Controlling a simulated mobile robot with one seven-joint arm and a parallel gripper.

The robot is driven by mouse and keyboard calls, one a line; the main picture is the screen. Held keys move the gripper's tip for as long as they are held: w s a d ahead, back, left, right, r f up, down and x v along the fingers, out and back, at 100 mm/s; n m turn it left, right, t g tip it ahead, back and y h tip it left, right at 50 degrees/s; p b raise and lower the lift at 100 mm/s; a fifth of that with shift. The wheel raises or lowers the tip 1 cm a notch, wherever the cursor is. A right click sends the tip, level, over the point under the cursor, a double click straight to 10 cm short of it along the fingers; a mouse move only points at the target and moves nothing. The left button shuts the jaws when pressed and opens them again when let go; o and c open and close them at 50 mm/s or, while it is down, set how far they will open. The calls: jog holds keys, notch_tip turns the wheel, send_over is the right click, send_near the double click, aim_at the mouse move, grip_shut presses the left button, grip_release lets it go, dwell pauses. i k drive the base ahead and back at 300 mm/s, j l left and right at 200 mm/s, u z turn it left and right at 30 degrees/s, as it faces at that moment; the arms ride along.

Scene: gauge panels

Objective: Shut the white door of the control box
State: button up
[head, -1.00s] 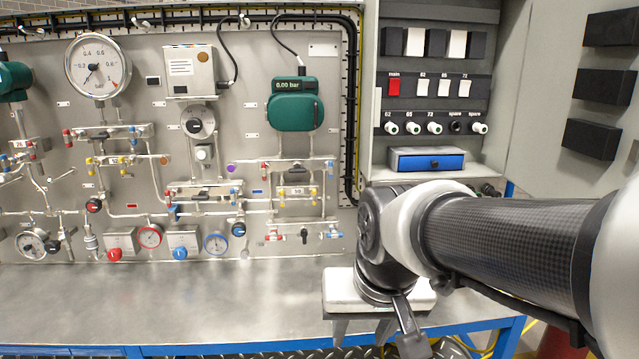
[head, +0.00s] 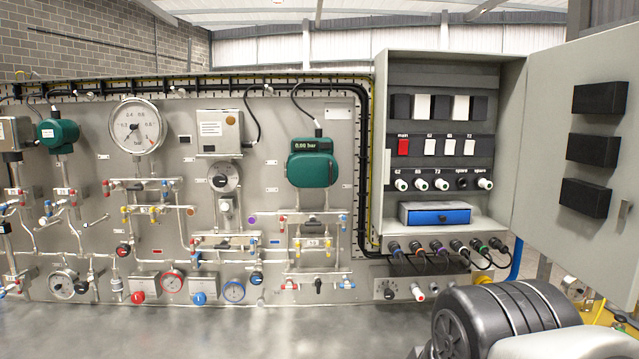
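The control box (head: 452,67) stands at the right end of the gauge panel, with its inside exposed. Its white door (head: 548,125) is swung wide open to the right, its inner face showing with several black blocks on it. A small latch part shows near the door's lower right edge.
Inside the box are a red main switch (head: 403,147), white switches, knobs and a blue-fronted drawer (head: 439,216). Cable plugs (head: 437,247) hang under the box. The gauge panel (head: 90,120) fills the left. The grey bench top (head: 200,325) is clear in front.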

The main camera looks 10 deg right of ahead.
aim_at(579, 157)
jog(key=l, duration=0.6)
jog(key=l+u, duration=0.15)
jog(key=l, duration=0.4)
jog(key=k+l, duration=0.1)
jog(key=l, duration=0.5)
jog(key=k+l+u, duration=0.15)
jog(key=l, duration=0.95)
jog(key=i+l+u, duration=0.1)
jog(key=i+l, duration=0.2)
jog(key=k, duration=0.4)
